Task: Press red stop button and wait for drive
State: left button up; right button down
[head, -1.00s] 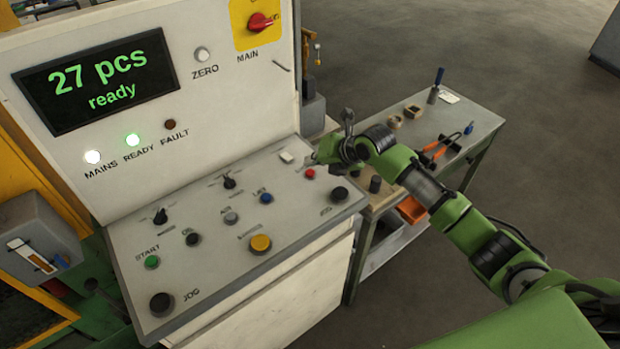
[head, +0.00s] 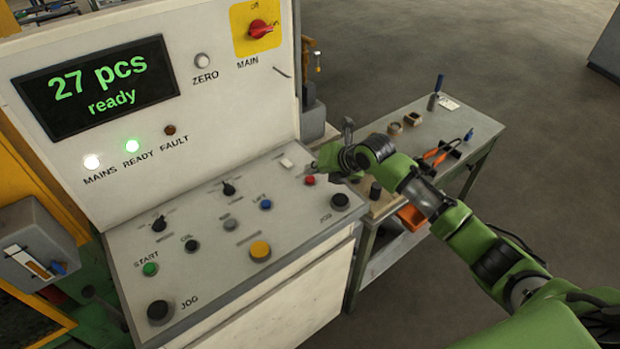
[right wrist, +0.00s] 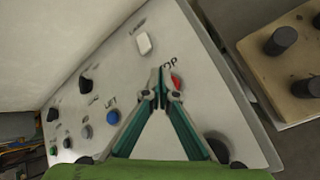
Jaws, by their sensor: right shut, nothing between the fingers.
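The red stop button (head: 310,180) sits near the right end of the sloped control panel (head: 185,262). In the right wrist view the red button (right wrist: 176,82) shows just beyond and to the right of my fingertips, partly covered by them. My right gripper (right wrist: 160,82) is shut and empty, over the panel by the button. In the head view the right gripper (head: 320,165) is beside the button at the panel's upper right edge. I cannot tell whether the fingertips touch the panel. The display (head: 98,84) reads "27 pcs ready". The left gripper is not in view.
A white switch (head: 286,162), a blue button (head: 265,204), a yellow button (head: 260,250), a green start button (head: 150,269) and black jog knobs (head: 340,199) share the panel. A bench (head: 460,115) with tools stands right.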

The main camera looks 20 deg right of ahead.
aim_at(312, 179)
jog(key=shift+f, duration=0.2)
dwell(0.4)
jog(key=shift+f+b, duration=0.25)
jog(key=shift+b, duration=0.1)
jog(key=shift+f+b, duration=0.3)
jog(key=shift+f, duration=0.15)
dwell(0.5)
jog(key=shift+r, duration=0.1)
jog(key=shift+r+p, duration=0.65)
jog(key=shift+r, duration=0.1)
notch_tip(312, 179, up, 5)
jog(key=p, duration=0.4)
jog(key=shift+r, duration=0.1)
dwell(0.4)
